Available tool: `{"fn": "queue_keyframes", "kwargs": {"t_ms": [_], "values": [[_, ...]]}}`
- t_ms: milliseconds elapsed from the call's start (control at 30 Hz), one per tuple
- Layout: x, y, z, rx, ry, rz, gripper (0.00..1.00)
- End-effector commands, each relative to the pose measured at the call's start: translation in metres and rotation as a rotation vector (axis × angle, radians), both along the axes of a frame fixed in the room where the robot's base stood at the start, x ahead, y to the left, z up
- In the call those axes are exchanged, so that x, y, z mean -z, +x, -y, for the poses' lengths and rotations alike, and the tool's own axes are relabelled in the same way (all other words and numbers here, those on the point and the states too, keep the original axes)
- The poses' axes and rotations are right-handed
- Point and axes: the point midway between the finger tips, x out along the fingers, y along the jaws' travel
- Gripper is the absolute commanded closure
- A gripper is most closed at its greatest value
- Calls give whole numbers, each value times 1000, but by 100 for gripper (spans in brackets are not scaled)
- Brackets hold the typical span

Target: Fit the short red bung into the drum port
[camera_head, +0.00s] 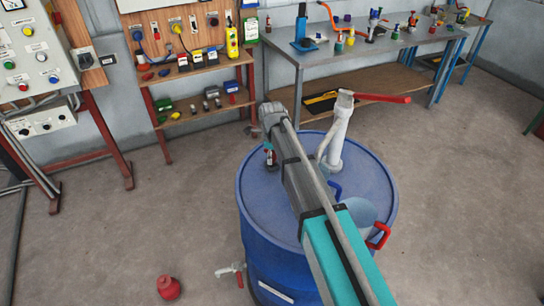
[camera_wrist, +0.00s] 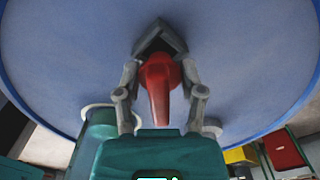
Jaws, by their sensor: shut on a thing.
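My gripper (camera_wrist: 158,62) is shut on a red tapered piece, the red bung (camera_wrist: 159,84), between its grey fingers in the wrist view. The blue drum (camera_head: 262,232) stands below my arm in the head view, and its pale blue lid (camera_wrist: 235,70) fills much of the wrist view. A small patch of red shows beside my arm over the left of the lid, but my gripper is largely hidden there. The drum port cannot be made out. I cannot tell whether the bung touches the lid.
A white pump (camera_head: 338,135) with a red handle (camera_head: 382,98) rises from the lid. A clear jug (camera_head: 355,215) with a red handle is at the lid's right. A tap (camera_head: 232,271) sticks out low on the drum. A red rounded object (camera_head: 168,287) lies on the floor.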

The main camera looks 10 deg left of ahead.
Motion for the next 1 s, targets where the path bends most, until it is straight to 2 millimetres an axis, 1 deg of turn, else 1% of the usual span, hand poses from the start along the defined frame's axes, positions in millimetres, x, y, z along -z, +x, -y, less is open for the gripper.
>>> {"fn": "queue_keyframes", "kwargs": {"t_ms": [967, 1000], "values": [[18, 0, 0, 0, 0, 0, 100], [18, 0, 0, 0, 0, 0, 45]]}}
